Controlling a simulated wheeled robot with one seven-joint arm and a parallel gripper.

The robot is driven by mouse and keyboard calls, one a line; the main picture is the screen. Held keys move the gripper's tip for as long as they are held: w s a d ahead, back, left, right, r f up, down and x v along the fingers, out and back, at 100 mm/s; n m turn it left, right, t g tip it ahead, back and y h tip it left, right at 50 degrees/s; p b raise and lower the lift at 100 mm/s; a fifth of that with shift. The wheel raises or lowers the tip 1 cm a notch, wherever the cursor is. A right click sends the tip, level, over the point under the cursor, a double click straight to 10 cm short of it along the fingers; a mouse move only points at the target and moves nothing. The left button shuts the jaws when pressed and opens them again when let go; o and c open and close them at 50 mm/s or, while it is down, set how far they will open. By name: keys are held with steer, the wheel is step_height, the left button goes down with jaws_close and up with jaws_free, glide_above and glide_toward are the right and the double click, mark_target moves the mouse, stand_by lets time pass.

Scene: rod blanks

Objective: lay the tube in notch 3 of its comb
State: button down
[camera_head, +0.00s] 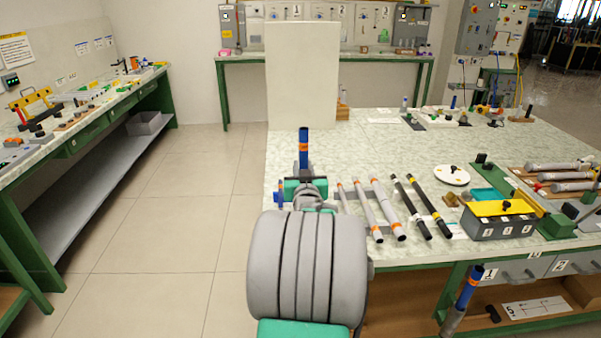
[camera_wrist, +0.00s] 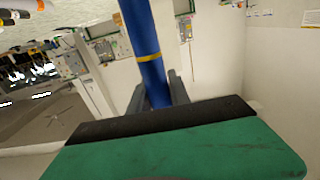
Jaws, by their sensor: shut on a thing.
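My gripper (camera_head: 304,172) is at the table's left front part, with its arm links in front of it. It is shut on a blue tube (camera_head: 303,140) with an orange band, which stands about upright. In the wrist view the blue tube (camera_wrist: 141,35) runs up between the dark fingers (camera_wrist: 157,92), with a yellow-orange band. A grey comb (camera_head: 347,195) is right of my gripper. Grey rods (camera_head: 366,209) with orange bands and black rods (camera_head: 411,205) lie side by side across it. Its notch numbers cannot be read, and its left end is partly hidden by my arm.
A tall pale panel (camera_head: 302,75) stands behind my gripper. A grey bin with a yellow top (camera_head: 502,208) and a white disc (camera_head: 452,175) are right of the rods. Another blue tube (camera_head: 468,288) shows at the table's front. The tabletop behind the rods (camera_head: 375,145) is clear.

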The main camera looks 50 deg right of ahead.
steer(key=shift+r, duration=0.15)
steer(key=shift+f, duration=0.2)
steer(key=c, duration=1.2)
jaws_free()
steer(key=shift+r, duration=0.2)
